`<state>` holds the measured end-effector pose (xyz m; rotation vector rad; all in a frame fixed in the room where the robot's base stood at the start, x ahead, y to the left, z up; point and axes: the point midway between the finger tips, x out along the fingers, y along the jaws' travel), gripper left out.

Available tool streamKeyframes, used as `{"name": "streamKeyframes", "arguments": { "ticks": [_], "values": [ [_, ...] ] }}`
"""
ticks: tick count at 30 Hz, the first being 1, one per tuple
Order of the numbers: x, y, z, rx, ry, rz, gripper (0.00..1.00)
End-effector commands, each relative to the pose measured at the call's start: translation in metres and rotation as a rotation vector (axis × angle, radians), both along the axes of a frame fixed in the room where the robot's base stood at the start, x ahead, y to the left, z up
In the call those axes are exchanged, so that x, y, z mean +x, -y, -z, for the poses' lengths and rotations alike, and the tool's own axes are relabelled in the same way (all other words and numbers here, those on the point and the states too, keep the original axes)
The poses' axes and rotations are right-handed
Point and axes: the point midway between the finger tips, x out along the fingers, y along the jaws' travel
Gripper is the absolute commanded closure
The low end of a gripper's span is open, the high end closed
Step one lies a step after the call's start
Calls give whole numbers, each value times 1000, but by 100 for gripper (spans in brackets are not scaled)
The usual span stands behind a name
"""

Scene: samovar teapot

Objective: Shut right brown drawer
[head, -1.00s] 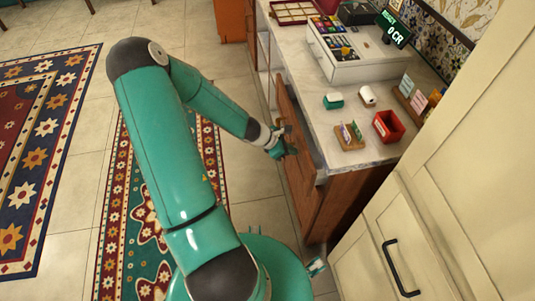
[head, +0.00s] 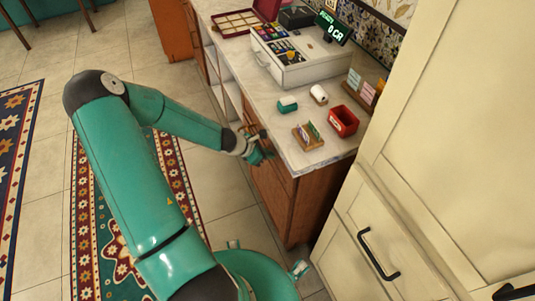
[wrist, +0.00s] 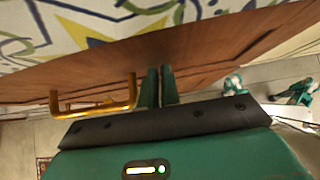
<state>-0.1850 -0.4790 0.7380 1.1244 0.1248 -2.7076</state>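The brown drawer front (head: 272,182) is on the wooden counter unit, below the marble top near its right end. In the head view it looks flush or nearly flush with the unit; my arm hides part of its upper edge. My gripper (head: 262,154) is at the upper part of this front. In the wrist view, the wooden front (wrist: 205,55) spans the picture, and my gripper's two fingers (wrist: 159,86) are close together, pointing at it. A brass handle (wrist: 95,108) is just left of the fingers, not between them. The fingers look empty; whether they touch the wood is unclear.
On the marble top (head: 300,163) are a cash register (head: 290,65), a red box (head: 343,121), a wooden card holder (head: 308,137) and a green item (head: 287,104). A cream cabinet (head: 350,255) with black handles stands close on the right.

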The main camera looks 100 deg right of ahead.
Motion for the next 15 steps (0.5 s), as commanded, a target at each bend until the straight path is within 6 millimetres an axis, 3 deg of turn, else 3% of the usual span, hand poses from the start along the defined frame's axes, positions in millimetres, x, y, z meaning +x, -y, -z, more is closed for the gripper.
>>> {"name": "streamKeyframes", "arguments": {
  "ticks": [2,7,15],
  "values": [
    [5,-3,-1,2,-6,5,100],
    [41,-6,-3,-2,2,-4,100],
    [78,-12,-42,-3,6,-7,100]
  ]
}}
